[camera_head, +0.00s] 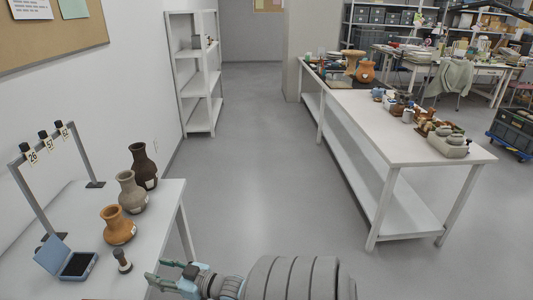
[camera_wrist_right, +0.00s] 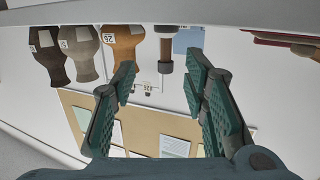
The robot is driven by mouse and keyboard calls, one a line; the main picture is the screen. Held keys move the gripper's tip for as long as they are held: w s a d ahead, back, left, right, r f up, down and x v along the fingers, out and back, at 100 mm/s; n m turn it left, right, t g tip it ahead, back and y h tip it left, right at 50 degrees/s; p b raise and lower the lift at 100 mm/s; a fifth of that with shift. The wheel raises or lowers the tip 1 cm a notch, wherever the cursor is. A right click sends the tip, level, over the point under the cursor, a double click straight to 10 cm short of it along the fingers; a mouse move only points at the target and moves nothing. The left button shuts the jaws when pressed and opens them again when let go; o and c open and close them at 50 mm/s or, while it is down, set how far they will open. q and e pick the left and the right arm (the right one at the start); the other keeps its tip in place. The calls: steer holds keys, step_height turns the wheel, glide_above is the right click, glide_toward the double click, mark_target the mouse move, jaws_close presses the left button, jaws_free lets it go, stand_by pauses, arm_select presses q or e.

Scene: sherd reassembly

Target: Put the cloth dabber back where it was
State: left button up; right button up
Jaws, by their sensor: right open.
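My left gripper is not in view.
An orange jar (camera_head: 118,226), a grey jar (camera_head: 132,192) and a dark jar (camera_head: 143,166) stand in a row behind. A metal frame with number tags (camera_head: 45,144) stands at the table's left. A long white table (camera_head: 420,150) with pottery is across the open floor.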

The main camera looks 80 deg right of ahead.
steer(key=s+a+f+g+h, duration=0.1)
steer(key=s+f+g, duration=0.3)
steer(key=f, duration=0.5)
steer(key=s+a+f+g, duration=0.1)
steer(key=s+f+g, duration=0.1)
steer(key=s+f, duration=0.55)
steer(key=s+a+f+g, duration=0.3)
steer(key=s+a+f, duration=0.1)
steer(key=s+f, duration=0.3)
steer(key=s+a+f+g, duration=0.3)
steer(key=s+f, duration=0.4)
steer(key=f, duration=0.1)
steer(key=s+a+f+n+g+y+p, duration=0.1)
steer(key=s+a+g+p, duration=0.1)
steer(key=s+a, duration=0.4)
steer(key=s+g, duration=0.1)
steer(key=s, duration=0.4)
steer(key=shift+s+f+g, duration=0.25)
steer(key=shift+s+g, duration=0.05)
steer(key=shift+a, duration=0.1)
